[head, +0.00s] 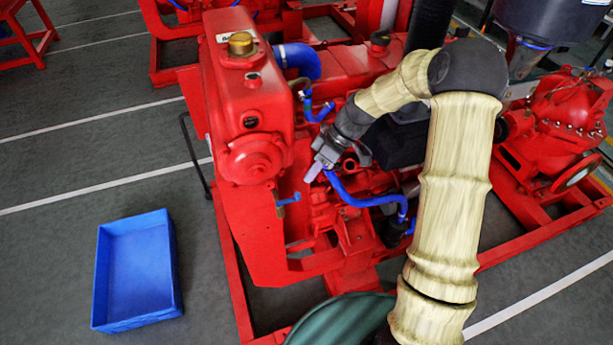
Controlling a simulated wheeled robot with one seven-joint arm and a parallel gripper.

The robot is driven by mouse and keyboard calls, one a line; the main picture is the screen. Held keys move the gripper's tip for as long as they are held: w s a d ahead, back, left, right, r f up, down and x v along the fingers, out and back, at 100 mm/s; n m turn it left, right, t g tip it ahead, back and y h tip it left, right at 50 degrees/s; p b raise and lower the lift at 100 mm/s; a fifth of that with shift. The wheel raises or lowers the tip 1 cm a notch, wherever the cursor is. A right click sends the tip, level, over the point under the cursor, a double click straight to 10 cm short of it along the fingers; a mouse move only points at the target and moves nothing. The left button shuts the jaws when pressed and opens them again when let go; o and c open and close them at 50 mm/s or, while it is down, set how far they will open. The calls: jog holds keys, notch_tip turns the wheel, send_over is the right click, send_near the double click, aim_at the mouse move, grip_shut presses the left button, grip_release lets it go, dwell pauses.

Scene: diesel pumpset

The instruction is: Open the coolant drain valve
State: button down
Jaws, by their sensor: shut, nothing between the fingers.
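The coolant drain valve appears to be the small fitting with a blue handle (289,199) low on the side of the red radiator housing (240,130). The handle looks roughly level, sticking out to the right. My gripper (313,173) is shut and empty, a little above and to the right of the blue handle. It looks apart from the handle, though the depth between them is hard to judge. My arm reaches in from the lower right over the red engine (345,65).
A blue hose (360,200) curves just right of my gripper, and another blue hose (300,58) sits above. A blue crate (137,270) stands on the floor at left. A red pump (570,110) is at right. The grey floor between crate and pumpset is clear.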

aim_at(289, 200)
jog(key=s, duration=0.1)
jog(key=s+a+p, duration=0.1)
jog(key=s, duration=0.1)
jog(key=shift+a+r, duration=0.15)
jog(key=shift+a, duration=0.15)
jog(key=shift+s, duration=0.15)
jog(key=shift+s+d, duration=0.15)
